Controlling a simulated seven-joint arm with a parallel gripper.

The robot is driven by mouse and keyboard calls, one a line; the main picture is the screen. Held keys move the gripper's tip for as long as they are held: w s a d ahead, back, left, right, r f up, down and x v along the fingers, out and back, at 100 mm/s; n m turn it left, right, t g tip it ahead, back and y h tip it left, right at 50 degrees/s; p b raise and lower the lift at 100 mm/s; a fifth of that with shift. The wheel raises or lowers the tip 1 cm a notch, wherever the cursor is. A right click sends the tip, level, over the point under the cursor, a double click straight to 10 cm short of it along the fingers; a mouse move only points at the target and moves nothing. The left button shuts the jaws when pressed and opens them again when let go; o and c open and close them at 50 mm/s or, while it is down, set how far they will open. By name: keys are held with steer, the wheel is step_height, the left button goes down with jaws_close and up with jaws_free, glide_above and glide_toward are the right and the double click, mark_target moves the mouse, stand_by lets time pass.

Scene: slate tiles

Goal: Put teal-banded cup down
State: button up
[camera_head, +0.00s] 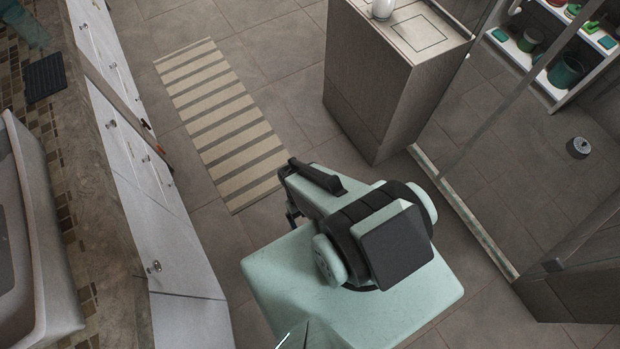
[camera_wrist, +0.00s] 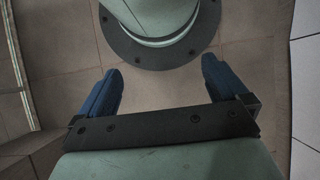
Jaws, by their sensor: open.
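No cup with a clear teal band can be made out in either view. My gripper (camera_wrist: 160,80) shows in the wrist view with its two blue fingers wide apart and nothing between them. Beyond the fingers are the floor and a round pale-green part of my own base. In the head view my gripper is mostly hidden behind my arm. A white rounded vessel (camera_head: 382,9) stands on the grey cabinet, cut off by the top edge; no band shows on it. A green cup (camera_head: 530,40) and a larger dark green vessel (camera_head: 566,72) are on the shelf at the top right.
The grey cabinet (camera_head: 372,90) stands beyond my arm, with a square outline on its top. A glass partition runs to its right. A striped mat (camera_head: 222,125) lies on the tiles. A counter with a basin (camera_head: 40,230) lines the left. A small round grey object (camera_head: 578,147) is at right.

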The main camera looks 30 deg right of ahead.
steer(key=shift+s+r, duration=0.1)
steer(key=shift+s, duration=0.3)
steer(key=shift+w, duration=0.1)
